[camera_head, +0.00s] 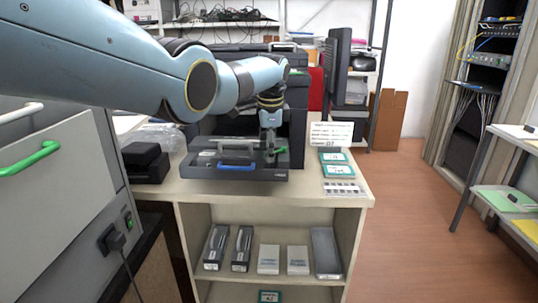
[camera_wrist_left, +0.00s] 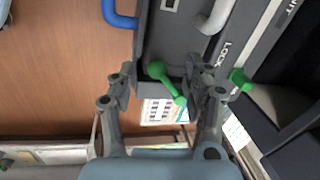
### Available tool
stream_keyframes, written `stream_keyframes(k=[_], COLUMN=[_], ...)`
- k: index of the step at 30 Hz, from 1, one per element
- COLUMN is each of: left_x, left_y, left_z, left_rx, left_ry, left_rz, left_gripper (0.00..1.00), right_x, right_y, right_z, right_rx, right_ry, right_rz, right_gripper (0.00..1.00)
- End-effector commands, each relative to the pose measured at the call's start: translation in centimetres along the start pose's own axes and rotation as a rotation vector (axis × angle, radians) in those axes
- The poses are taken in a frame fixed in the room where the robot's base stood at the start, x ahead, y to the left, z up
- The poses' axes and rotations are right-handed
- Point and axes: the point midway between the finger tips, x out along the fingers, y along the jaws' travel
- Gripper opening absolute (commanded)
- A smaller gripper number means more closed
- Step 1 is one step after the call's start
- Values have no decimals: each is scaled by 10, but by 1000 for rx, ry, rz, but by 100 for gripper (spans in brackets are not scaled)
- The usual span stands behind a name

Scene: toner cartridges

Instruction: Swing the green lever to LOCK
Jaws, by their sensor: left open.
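The green lever (camera_wrist_left: 167,82) lies between the two open fingers of my left gripper (camera_wrist_left: 162,84) in the left wrist view, at the end of a dark grey unit (camera_wrist_left: 172,40). I cannot tell whether a finger touches it. The printed word LOCK (camera_wrist_left: 224,54) is on the unit, to the right of the lever. A second green piece (camera_wrist_left: 240,79) sits farther right. In the head view my left gripper (camera_head: 270,148) points down at the right part of the dark unit (camera_head: 210,172), with a bit of green (camera_head: 281,150) beside it. My right gripper is not in view.
The unit has a blue handle (camera_head: 237,168) in front and rests on a beige shelf-top (camera_head: 330,199). A black printer (camera_head: 297,95) stands close behind. Teal-and-white boxes (camera_head: 335,170) and a white sign (camera_head: 332,133) are at the right. A black box (camera_head: 145,162) is at the left.

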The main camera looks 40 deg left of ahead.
Motion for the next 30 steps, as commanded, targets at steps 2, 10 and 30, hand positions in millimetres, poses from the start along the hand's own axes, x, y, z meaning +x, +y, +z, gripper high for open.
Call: stream_keyframes(k=[2,10,30], left_x=[5,5,5], left_y=[0,0,0], left_z=[0,0,-2], left_rx=[0,0,2], left_ry=[1,1,3], left_rz=[-1,-2,0], left_gripper=[51,51,0], right_x=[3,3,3], right_y=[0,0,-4], right_z=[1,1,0], right_rx=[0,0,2], right_ry=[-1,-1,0], right_rz=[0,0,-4], right_gripper=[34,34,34])
